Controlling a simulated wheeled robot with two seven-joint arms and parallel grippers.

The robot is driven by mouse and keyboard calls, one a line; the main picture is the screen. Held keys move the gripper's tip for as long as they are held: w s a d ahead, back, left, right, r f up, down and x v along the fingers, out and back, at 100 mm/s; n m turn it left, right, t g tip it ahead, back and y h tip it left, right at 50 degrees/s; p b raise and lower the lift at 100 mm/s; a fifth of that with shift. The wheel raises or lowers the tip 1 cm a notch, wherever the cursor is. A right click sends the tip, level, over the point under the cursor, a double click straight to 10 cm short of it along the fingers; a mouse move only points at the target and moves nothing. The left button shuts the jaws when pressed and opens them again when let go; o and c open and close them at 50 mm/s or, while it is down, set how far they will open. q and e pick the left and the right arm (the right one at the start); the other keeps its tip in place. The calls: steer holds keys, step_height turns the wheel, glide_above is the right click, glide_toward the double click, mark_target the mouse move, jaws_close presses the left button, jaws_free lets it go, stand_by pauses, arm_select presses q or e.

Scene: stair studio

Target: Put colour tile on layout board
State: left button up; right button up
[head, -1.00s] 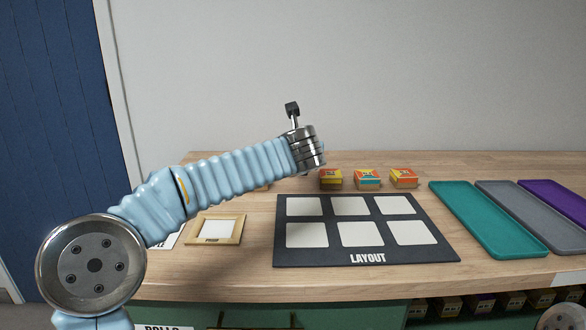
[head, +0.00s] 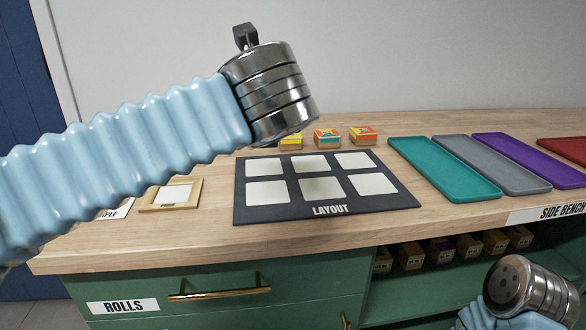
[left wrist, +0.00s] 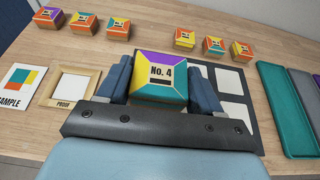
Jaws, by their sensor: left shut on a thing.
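The colour tile is a box-like block marked No. 4 (left wrist: 160,78), with purple, yellow, teal and orange faces. My left gripper (left wrist: 158,92) is shut on it, one finger on each side, in the left wrist view. The dark layout board (head: 240,208) lies on the bench with several blank pale squares; it also shows partly behind the tile in the left wrist view (left wrist: 253,133). In the head view my left wrist hides the gripper and the tile. My right wrist shows at the lower right, but its gripper does not.
Several similar coloured blocks (head: 327,138) stand behind the board. A teal tray (head: 445,168), a grey tray (head: 492,163) and a purple tray (head: 525,160) lie to its right. A wooden PROOF frame (head: 196,197) and a SAMPLE card (left wrist: 16,84) lie to its left.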

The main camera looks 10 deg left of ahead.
mark_target(264, 168)
arm_select(q)
steer(key=x, duration=0.4)
steer(key=f+x, duration=0.1)
steer(key=x, duration=0.3)
steer(key=f+x, duration=0.1)
steer(key=x, duration=0.3)
steer(key=shift+s+d+f, duration=0.1)
steer(key=shift+d+f, duration=0.15)
steer(key=shift+w+a+f+b, duration=0.15)
steer(key=shift+w+f, duration=0.15)
steer(key=shift+f, duration=0.6)
steer(key=shift+w+f+b, duration=0.15)
steer(key=shift+w+f, duration=0.2)
steer(key=shift+f, duration=0.55)
steer(key=shift+w+a+f+b, duration=0.15)
steer(key=shift+w+f, duration=0.15)
steer(key=shift+f, duration=0.6)
steer(key=shift+d, duration=0.1)
steer(key=shift+f, duration=0.2)
steer(key=o, duration=1.1)
steer(key=shift+r, duration=0.15)
